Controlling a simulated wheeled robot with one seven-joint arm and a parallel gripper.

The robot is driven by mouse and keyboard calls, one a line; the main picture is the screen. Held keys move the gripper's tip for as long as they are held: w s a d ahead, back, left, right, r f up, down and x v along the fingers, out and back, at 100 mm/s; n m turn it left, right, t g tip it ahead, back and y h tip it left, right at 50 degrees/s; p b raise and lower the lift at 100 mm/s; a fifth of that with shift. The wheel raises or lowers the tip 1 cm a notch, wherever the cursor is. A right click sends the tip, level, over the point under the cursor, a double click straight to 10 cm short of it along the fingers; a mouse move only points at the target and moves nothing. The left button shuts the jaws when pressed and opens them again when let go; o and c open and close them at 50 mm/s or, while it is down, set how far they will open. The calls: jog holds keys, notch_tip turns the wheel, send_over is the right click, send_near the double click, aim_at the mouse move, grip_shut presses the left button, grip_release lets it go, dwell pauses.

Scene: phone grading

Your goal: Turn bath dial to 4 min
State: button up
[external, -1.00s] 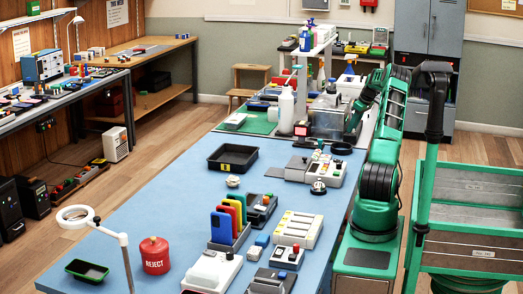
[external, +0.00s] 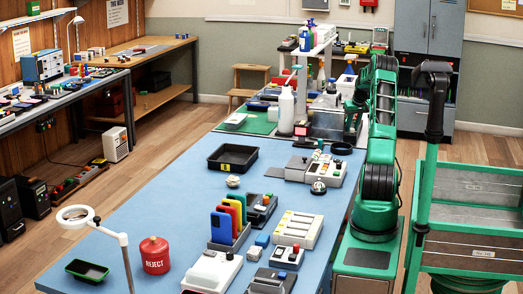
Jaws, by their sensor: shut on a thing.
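The bath looks like a grey metal box (external: 324,124) at the far end of the blue bench in the external view. My arm reaches over the bench's right edge, with its forearm pointing down. My gripper (external: 349,132) is small and dark at the right side of the bath. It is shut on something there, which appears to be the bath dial. The dial itself is hidden or too small to make out, and its setting cannot be read.
A white bottle (external: 286,111) stands left of the bath, beside a green mat (external: 262,126). A white shelf (external: 305,50) stands behind. A black tray (external: 233,158) and grey devices lie nearer on the bench. A green cart (external: 470,195) stands right of my arm.

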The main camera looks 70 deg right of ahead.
jog(key=shift+w+a, duration=0.1)
dwell(0.3)
jog(key=o, duration=1)
jog(key=shift+o, duration=0.2)
jog(key=shift+w, duration=0.1)
